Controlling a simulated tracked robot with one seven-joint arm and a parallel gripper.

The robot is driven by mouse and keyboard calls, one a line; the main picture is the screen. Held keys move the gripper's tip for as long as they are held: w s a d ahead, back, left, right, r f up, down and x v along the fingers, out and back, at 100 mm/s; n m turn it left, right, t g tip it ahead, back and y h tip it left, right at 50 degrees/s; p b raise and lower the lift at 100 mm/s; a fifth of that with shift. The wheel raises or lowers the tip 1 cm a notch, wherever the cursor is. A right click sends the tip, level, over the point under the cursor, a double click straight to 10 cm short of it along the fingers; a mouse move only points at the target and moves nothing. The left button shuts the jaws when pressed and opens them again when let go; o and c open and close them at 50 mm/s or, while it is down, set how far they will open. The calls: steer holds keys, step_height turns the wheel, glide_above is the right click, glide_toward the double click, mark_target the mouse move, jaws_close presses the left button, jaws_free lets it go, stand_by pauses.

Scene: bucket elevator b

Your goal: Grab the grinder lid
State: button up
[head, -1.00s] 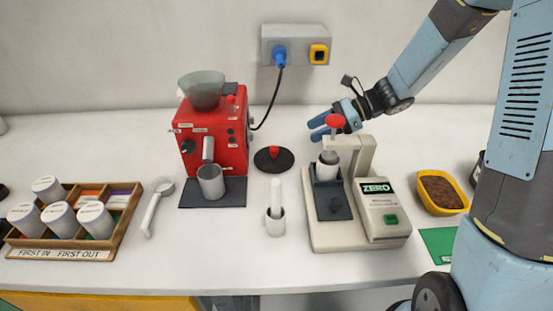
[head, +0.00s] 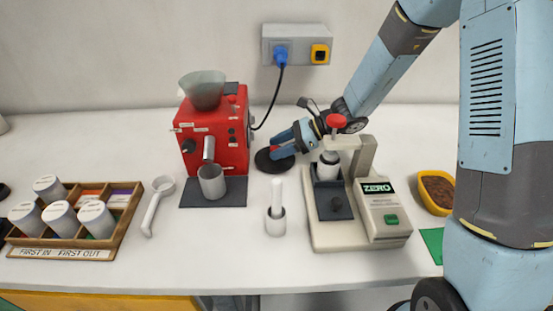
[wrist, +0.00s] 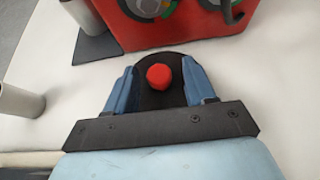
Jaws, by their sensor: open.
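The grinder lid (head: 264,163) is a flat black disc with a red knob, lying on the white counter to the right of the red grinder (head: 213,130). In the wrist view the lid's red knob (wrist: 159,76) sits between my two blue fingers. My gripper (head: 281,147) is open, low over the lid, with its fingers apart on either side of the knob. In the wrist view neither finger of my gripper (wrist: 158,88) visibly touches the knob. The head view partly hides the lid behind my fingers.
A white press-like device with a red knob and a ZERO label (head: 377,187) stands just right of my gripper. A grey cup (head: 211,182) stands under the grinder. A power cord hangs behind.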

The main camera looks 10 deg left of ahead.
steer(key=shift+x, duration=0.8)
jaws_close()
